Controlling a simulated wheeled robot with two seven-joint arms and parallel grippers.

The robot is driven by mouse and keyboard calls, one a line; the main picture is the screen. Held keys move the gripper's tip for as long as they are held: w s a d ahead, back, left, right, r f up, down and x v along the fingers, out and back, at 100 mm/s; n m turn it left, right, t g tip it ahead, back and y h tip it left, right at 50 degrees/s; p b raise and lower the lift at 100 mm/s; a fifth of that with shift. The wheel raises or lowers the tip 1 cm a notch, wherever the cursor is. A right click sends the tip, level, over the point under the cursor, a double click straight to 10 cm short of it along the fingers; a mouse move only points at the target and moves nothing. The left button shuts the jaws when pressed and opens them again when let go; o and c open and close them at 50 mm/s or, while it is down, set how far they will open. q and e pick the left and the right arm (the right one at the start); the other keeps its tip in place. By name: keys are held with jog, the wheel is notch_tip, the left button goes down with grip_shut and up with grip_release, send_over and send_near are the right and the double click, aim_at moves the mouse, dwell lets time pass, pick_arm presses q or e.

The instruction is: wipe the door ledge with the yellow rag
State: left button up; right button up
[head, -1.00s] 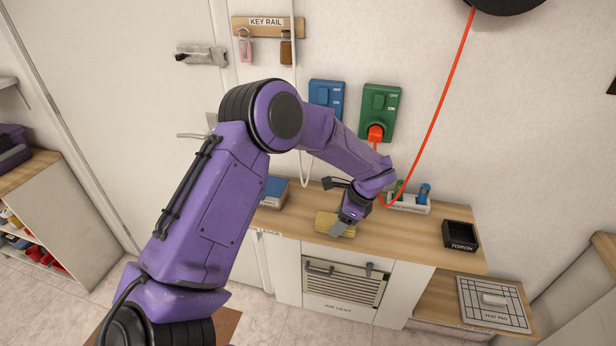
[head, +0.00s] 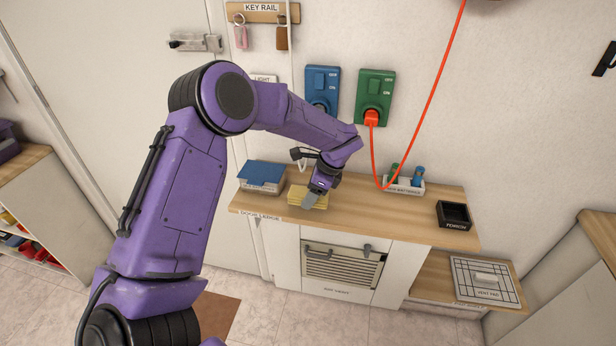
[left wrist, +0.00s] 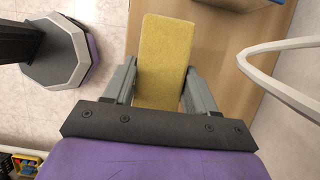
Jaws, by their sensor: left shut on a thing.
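The yellow rag (head: 298,197) is a flat block on the wooden door ledge (head: 385,217). In the head view my left gripper (head: 312,200) points down at the rag and covers part of it. In the left wrist view the rag (left wrist: 164,55) sits between the two grey fingers of the left gripper (left wrist: 160,85), which is shut on it. The ledge surface (left wrist: 215,55) lies under the rag. Whether the rag presses on the wood is hard to tell. My right gripper is not in view.
A blue-topped box (head: 262,173) stands on the ledge just left of the rag. A battery tray (head: 404,186) and a black torch holder (head: 453,215) stand to the right. A red cable (head: 428,110) hangs from the green switch (head: 375,95). The ledge's middle is clear.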

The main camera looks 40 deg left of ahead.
pick_arm(q)
jog(key=shift+d+r+p, duration=0.15)
jog(key=shift+r+p, duration=0.2)
jog(key=shift+r, duration=0.55)
jog(key=shift+r+p, duration=0.75)
jog(key=shift+r, duration=1.1)
